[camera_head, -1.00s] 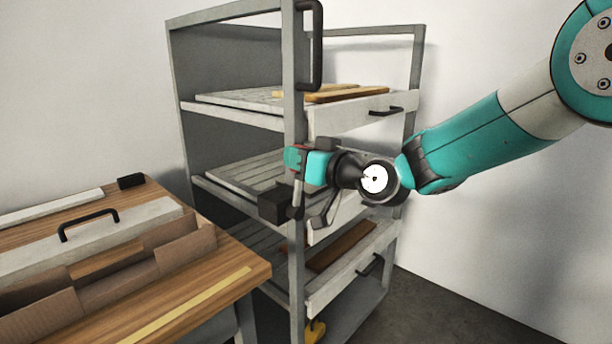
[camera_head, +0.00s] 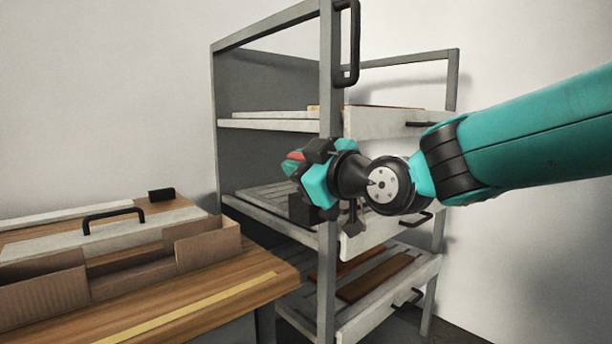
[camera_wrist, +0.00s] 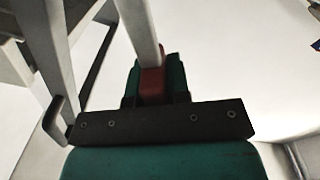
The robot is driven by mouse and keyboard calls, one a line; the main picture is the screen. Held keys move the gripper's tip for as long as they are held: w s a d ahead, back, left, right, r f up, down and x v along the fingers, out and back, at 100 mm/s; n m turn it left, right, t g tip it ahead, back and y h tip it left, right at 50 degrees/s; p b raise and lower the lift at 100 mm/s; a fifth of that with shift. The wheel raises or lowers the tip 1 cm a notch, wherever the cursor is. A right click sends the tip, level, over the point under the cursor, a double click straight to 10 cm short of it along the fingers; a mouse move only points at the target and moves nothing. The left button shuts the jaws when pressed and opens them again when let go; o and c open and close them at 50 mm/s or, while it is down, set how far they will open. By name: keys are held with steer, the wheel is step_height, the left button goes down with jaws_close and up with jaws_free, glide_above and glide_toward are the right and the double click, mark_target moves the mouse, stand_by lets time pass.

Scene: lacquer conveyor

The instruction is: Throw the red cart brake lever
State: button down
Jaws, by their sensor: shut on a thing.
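The red lever grip (camera_head: 294,156) shows at the tip of my gripper in the head view, beside the cart's front post. In the wrist view the red grip (camera_wrist: 152,86) sits between the two green fingers, with a pale bar running up from it. My gripper (camera_wrist: 153,80) is shut on it. In the head view my gripper (camera_head: 298,164) points left and hides most of the lever. A black block (camera_head: 304,209) sits just below it at the post. The grey cart (camera_head: 327,80) stands against the wall.
The cart's shelves hold slatted trays and brown boards (camera_head: 375,278). A black handle (camera_head: 347,45) is on the upper post. A wooden table (camera_head: 215,300) with a cardboard divider (camera_head: 207,245) stands at left, close to the cart.

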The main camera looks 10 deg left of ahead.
steer(key=shift+s+a+f+n, duration=0.15)
steer(key=shift+s+f+n, duration=0.05)
steer(key=shift+f+n, duration=0.1)
steer(key=c, duration=1.1)
jaws_free()
steer(key=shift+r, duration=0.1)
steer(key=shift+s+d, duration=0.25)
steer(key=shift+d, duration=0.2)
steer(key=b+v, duration=0.1)
steer(key=v, duration=1.5)
steer(key=shift+s+d, duration=0.15)
steer(key=shift+s, duration=0.05)
